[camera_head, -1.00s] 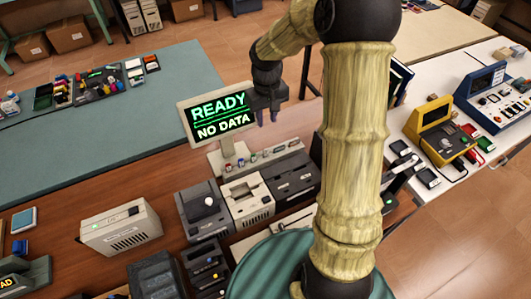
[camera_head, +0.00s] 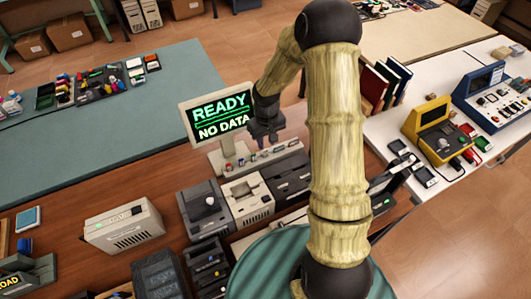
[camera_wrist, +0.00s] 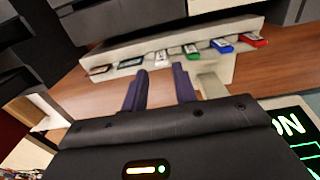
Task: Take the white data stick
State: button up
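A pale rack (camera_wrist: 130,71) holds a row of small sticks in the wrist view. The white data stick (camera_wrist: 162,57) sits in the row between a green stick (camera_wrist: 191,50) and a dark teal one (camera_wrist: 131,62). My gripper (camera_wrist: 159,69) is open and empty, with its two purple fingers pointing at the rack. The white stick shows just beyond the gap between the fingertips, apparently apart from them. In the head view my gripper (camera_head: 266,142) is above the rack (camera_head: 247,168), where the white stick is too small to tell.
A screen reading "READY NO DATA" (camera_head: 220,116) stands close to the left of my gripper. Blue (camera_wrist: 222,45) and red (camera_wrist: 254,40) sticks sit farther right in the rack. Grey and white devices (camera_head: 247,199) stand in front of it.

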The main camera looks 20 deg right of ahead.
aim_at(266, 149)
jog(key=shift+f, duration=0.15)
jog(key=shift+a+f+p, duration=0.1)
jog(key=shift+f+p, duration=0.9)
jog(key=shift+f, duration=1.45)
grip_shut()
